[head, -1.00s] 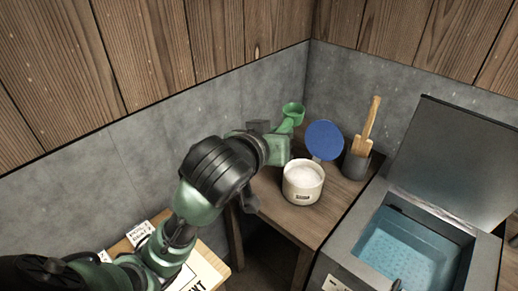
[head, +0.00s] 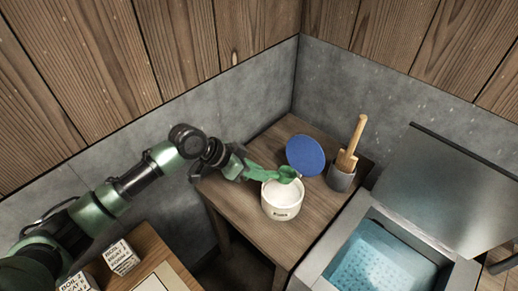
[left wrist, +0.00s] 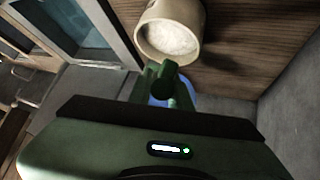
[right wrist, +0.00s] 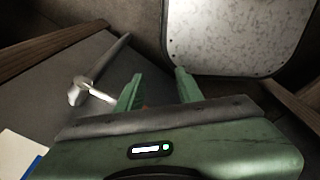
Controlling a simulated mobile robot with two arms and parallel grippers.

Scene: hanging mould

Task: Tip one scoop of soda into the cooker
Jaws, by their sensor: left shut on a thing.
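A cream jar of white soda (head: 282,207) stands on the small wooden table, its mouth open. My left gripper (head: 243,168) is shut on the handle of a green scoop (head: 287,173). The scoop's cup is at the far rim of the jar in the head view; I cannot tell whether it holds soda. In the left wrist view the scoop (left wrist: 166,78) shows just below the jar's mouth (left wrist: 168,38). The cooker (head: 322,264) stands at the right with its lid up and bluish water inside. My right gripper (right wrist: 158,88) is open and empty.
A round blue lid (head: 305,156) stands tilted behind the jar. A grey pot (head: 341,179) with wooden tools is beside it. Walls close in the corner behind the table (head: 247,200). Small labelled boxes (head: 121,258) sit on a lower-left surface.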

